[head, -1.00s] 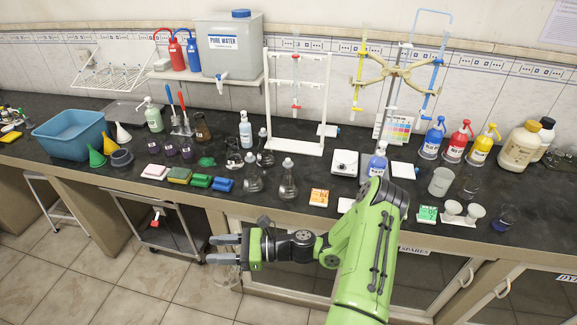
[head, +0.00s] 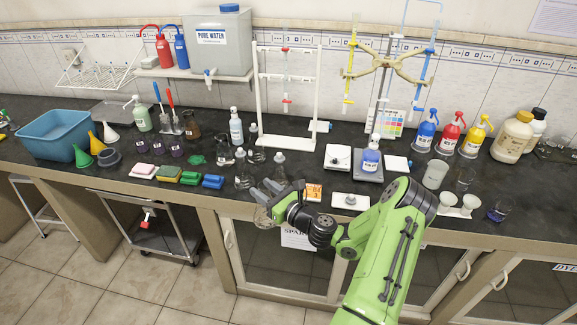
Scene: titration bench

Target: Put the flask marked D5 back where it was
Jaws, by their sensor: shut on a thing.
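My gripper (head: 272,190) is at the front edge of the bench, left of the orange card. It is shut on a clear glass flask (head: 263,217), which shows faintly below the fingers against the bench front. Any marking on this flask is too small to read. Stoppered clear flasks (head: 245,175) stand on the bench just behind and to the left of the gripper, and another (head: 280,168) stands just behind it. The green card is hidden behind my arm.
An orange card (head: 313,192) and a white plate with a grey knob (head: 350,201) lie right of the gripper. Sponges and blocks (head: 168,173) lie to the left. The dark bench between the flasks and the balance is fairly clear.

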